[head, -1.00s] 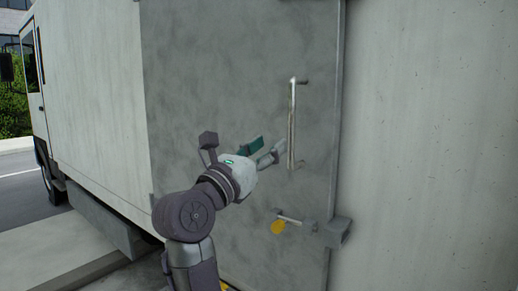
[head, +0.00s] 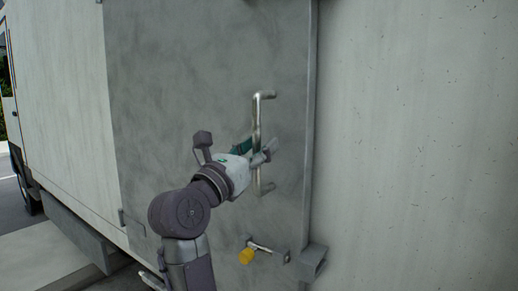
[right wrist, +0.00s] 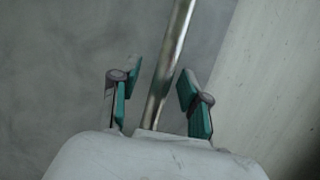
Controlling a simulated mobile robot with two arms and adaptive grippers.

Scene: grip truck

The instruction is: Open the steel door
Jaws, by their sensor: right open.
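The grey steel door (head: 190,90) fills the middle of the head view, set in the side of a truck. A vertical metal bar handle (head: 257,118) stands off its right part. My right gripper (head: 257,149) is at the handle's lower half. In the right wrist view the bar handle (right wrist: 172,60) passes between the two open green-padded fingers of the right gripper (right wrist: 158,92), with gaps on both sides. My left gripper is not in view.
The pale truck wall (head: 420,130) runs to the right of the door. A metal bracket (head: 312,262) juts out at the door's lower right edge. Road and pavement show at far left.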

